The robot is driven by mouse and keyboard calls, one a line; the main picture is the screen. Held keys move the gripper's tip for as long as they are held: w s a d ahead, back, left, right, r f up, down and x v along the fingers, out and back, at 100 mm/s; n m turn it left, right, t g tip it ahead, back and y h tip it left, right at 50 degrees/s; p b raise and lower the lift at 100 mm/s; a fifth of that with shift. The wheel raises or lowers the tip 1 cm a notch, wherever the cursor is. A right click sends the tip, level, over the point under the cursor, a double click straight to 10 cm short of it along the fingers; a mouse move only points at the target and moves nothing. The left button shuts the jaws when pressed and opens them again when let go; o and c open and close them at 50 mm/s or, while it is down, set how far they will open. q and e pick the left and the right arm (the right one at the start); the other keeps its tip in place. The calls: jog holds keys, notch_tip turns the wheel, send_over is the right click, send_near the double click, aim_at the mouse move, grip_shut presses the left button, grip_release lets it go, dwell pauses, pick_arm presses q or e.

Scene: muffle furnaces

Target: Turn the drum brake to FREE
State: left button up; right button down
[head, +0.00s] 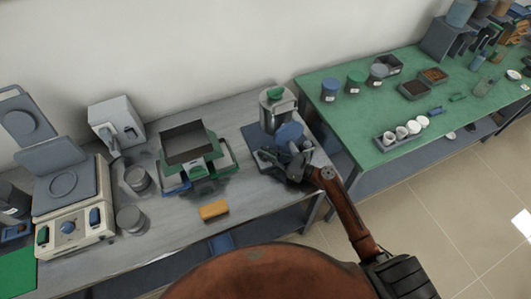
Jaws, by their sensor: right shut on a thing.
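A metal drum (277,112) with a green knob on its lid stands at the right end of the grey bench. A blue round part (290,132) sits in front of it, above a dark blue base plate (262,160). My right gripper (294,163) is at the front of this unit, just below the blue round part, and is shut on what appears to be the drum brake. The fingers hide the brake itself, and its setting and any FREE mark cannot be read. My left gripper is not in view.
On the grey bench (240,217) are a dark open box (188,143), a yellow block (214,211), grey round tins (132,219) and a balance-like device (75,229). A green table (340,128) with jars and trays adjoins at right. The bench front between block and gripper is clear.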

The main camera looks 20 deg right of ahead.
jog(key=c, duration=2)
grip_release()
jog(key=shift+r, duration=0.1)
